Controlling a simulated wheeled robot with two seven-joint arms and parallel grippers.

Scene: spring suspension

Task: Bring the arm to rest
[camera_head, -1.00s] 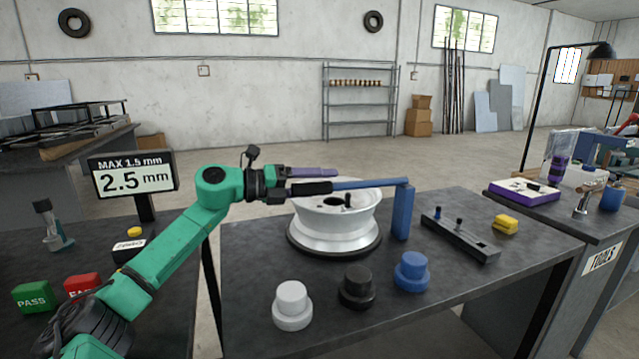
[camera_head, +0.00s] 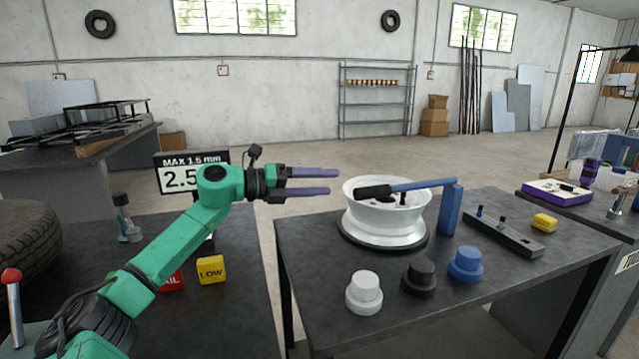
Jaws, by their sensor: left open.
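My green left arm (camera_head: 205,225) comes in from the lower left. Its gripper (camera_head: 338,181) is open, with two purple fingers pointing right and nothing between them. The fingertips are left of the silver wheel rim (camera_head: 385,222) on the dark table. A blue tool with a black handle (camera_head: 374,192) lies across the rim's top, its blue shaft reaching right to a blue upright post (camera_head: 450,210). The gripper looks apart from the handle. My right gripper is not in view.
White (camera_head: 364,294), black (camera_head: 419,278) and blue (camera_head: 465,266) knobs stand at the table's front. A dark bar fixture (camera_head: 502,232) and yellow block (camera_head: 544,222) are at right. The display (camera_head: 178,180) is partly behind my arm. A tyre (camera_head: 28,240) lies at far left.

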